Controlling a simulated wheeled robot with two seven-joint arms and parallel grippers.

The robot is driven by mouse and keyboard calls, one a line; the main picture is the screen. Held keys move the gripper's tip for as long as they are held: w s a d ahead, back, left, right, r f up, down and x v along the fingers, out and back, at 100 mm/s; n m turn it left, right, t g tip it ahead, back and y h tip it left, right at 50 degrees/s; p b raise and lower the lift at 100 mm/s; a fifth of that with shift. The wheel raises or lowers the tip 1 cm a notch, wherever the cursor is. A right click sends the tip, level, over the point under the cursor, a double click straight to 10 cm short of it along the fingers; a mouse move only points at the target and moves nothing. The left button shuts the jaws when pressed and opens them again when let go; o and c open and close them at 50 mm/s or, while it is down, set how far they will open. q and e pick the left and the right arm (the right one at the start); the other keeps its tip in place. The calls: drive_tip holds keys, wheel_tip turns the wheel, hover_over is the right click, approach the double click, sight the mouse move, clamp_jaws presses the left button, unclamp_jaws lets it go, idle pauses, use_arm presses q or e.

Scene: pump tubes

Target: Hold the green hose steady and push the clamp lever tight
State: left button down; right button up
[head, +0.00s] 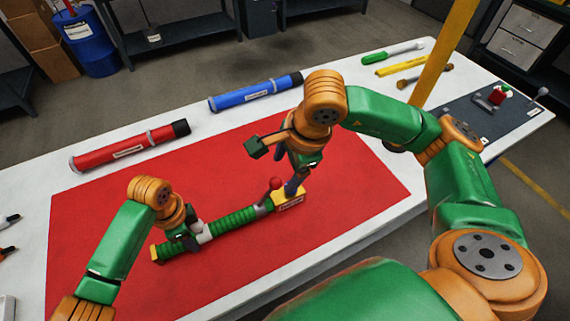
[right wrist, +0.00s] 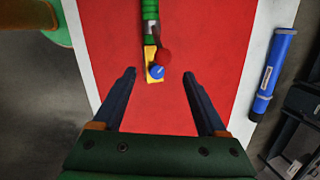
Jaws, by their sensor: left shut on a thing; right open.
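The ribbed green hose (head: 235,219) lies on the red mat (head: 345,185), with yellow end pieces. My left gripper (head: 190,238) is shut on the hose near its left end, beside a white collar. At the right end a grey clamp (head: 262,208) sits around the hose, with a red ball (head: 275,183) on its lever. The ball also shows in the right wrist view (right wrist: 164,57), next to a blue knob (right wrist: 156,72) on the yellow block (right wrist: 149,55). My right gripper (right wrist: 159,76) is open and empty above this end, its fingers either side of the block and ball.
A red tube (head: 128,149) and a blue tube (head: 255,93) lie behind the mat on the white table. A green marker-like tool (head: 392,53), a yellow bar (head: 402,64) and a grey panel (head: 470,115) are at the far right.

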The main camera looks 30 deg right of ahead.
sight(277, 181)
drive_tip(key=shift+n, duration=0.5)
drive_tip(key=x, duration=0.9)
drive_tip(key=shift+w+f, duration=0.25)
drive_tip(key=shift+f, duration=0.1)
clamp_jaws()
